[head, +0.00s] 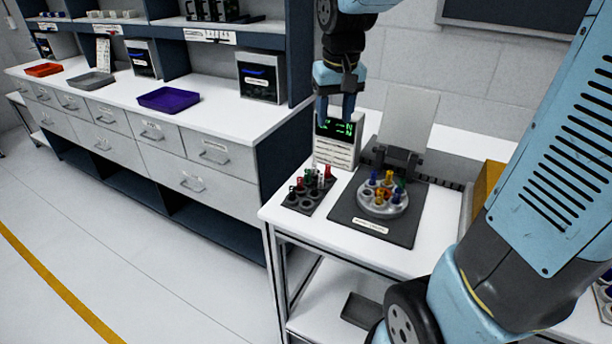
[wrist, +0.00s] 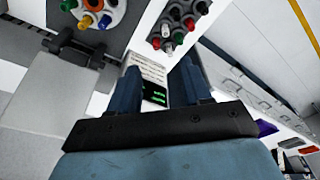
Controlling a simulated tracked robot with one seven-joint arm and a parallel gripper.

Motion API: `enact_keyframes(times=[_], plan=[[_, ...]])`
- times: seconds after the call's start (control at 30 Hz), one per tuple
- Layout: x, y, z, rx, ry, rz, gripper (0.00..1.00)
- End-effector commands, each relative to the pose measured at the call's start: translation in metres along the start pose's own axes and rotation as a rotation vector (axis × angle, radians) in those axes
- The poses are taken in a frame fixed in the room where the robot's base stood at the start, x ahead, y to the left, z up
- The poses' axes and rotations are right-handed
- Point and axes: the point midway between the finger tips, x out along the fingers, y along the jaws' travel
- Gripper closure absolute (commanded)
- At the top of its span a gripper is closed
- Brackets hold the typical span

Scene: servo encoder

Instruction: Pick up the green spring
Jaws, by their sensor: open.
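Small green pieces show in two places, and I cannot tell which is the green spring. My gripper (head: 337,112) is open and empty, pointing down in front of the display box with green digits (head: 335,142), above and behind the rack and plate. Its two fingers show spread in the wrist view (wrist: 160,85).
The plate sits on a dark base (head: 346,231) with an upright grey panel (head: 407,120) behind it. A long drawer bench (head: 215,115) stands left, bearing a purple tray (head: 168,99). White table surface is clear around the rack's front left.

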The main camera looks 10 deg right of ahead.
Motion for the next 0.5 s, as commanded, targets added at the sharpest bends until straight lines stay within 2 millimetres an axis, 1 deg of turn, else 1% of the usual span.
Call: enact_keyframes(times=[0.03,0.2,0.3,0.4,0.5], plan=[[0.011,-0.005,-0.011,-0.007,-0.026,-0.002,0.52],[0.041,-0.022,-0.039,-0.023,-0.093,-0.008,0.52],[0.057,-0.031,-0.052,-0.032,-0.124,-0.011,0.52],[0.068,-0.037,-0.060,-0.037,-0.146,-0.013,0.52],[0.074,-0.040,-0.064,-0.039,-0.158,-0.014,0.52]])
